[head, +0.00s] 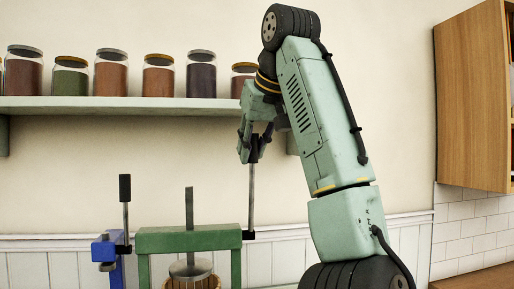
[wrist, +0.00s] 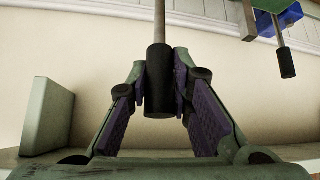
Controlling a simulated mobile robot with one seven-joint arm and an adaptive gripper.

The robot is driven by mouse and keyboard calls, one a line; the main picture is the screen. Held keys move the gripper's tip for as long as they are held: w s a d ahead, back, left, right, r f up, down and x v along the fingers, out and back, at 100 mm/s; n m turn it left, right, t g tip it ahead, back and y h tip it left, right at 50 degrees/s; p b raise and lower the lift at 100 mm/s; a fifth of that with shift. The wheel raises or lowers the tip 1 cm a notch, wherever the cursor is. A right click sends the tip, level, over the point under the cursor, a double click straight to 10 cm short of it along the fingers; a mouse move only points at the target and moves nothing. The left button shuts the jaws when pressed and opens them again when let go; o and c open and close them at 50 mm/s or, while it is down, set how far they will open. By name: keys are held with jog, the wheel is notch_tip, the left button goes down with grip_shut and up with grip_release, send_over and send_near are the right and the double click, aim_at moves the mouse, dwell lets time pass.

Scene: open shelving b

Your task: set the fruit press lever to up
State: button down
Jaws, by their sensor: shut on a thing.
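The fruit press has a green frame (head: 190,239), a grey screw (head: 189,205) and a slatted wooden basket below, cut off by the picture's bottom edge. Its lever (head: 251,195) is a grey rod at the right end of the frame's crossbar and stands about upright. My gripper (head: 254,150) is at the lever's top end, below the shelf. In the wrist view my gripper (wrist: 161,85) is shut on the lever's black grip (wrist: 159,105), with a finger on each side. The grip's end points towards the wrist camera.
A blue device (head: 104,249) with its own upright, black-handled lever (head: 125,200) stands left of the press. A wall shelf (head: 120,105) with several jars runs above. A wooden cabinet (head: 470,95) hangs at the right. The wall between press and shelf is clear.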

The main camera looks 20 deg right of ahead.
dwell(0.3)
jog(key=c, duration=1.4)
grip_release()
jog(key=shift+w+f, duration=0.1)
jog(key=shift+c, duration=0.2)
jog(key=shift+d, duration=0.1)
